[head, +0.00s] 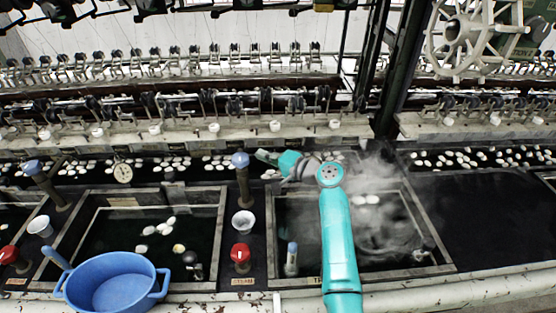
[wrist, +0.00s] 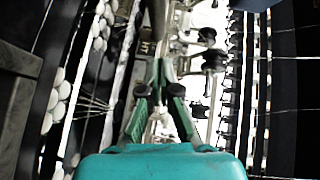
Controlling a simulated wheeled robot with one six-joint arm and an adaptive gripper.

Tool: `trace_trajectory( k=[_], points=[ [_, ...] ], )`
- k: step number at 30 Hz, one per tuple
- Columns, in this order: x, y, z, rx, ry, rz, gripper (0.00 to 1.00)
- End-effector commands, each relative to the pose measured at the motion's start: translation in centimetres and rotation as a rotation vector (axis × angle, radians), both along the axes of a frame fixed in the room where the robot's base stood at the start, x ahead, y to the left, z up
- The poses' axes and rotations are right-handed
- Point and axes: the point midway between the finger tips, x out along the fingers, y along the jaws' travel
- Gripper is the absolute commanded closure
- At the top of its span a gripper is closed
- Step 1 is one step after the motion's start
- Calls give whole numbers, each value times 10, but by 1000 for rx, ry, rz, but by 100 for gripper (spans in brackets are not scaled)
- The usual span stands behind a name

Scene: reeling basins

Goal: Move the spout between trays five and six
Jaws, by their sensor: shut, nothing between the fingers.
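The likely spout is a dark upright pipe with a blue cap (head: 241,162), standing between the two front basins. I cannot read tray numbers that would confirm it. The left basin (head: 222,215) is dark, with several white cocoons floating. The right basin (head: 440,262) steams, with a few cocoons partly veiled. My gripper (head: 264,156) is a little right of the blue cap, pointing left, with a small gap seeming to separate them. In the wrist view, my gripper (wrist: 160,72) has its fingers together and holds nothing. The spout is not clearly visible in the wrist view.
A blue two-handled pot (head: 112,284) stands at the front left. A red steam knob (head: 241,254) and a white cup (head: 243,222) are below the spout. Another blue-capped pipe (head: 33,168) is at left. A dark post (head: 398,70) and reeling machinery stand behind.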

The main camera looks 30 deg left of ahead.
Motion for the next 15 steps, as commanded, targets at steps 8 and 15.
trace_trajectory(
  k=[8,15],
  points=[
    [-21,22,-7,-1,1,2,100],
    [-23,25,-8,-1,1,1,100]
  ],
)
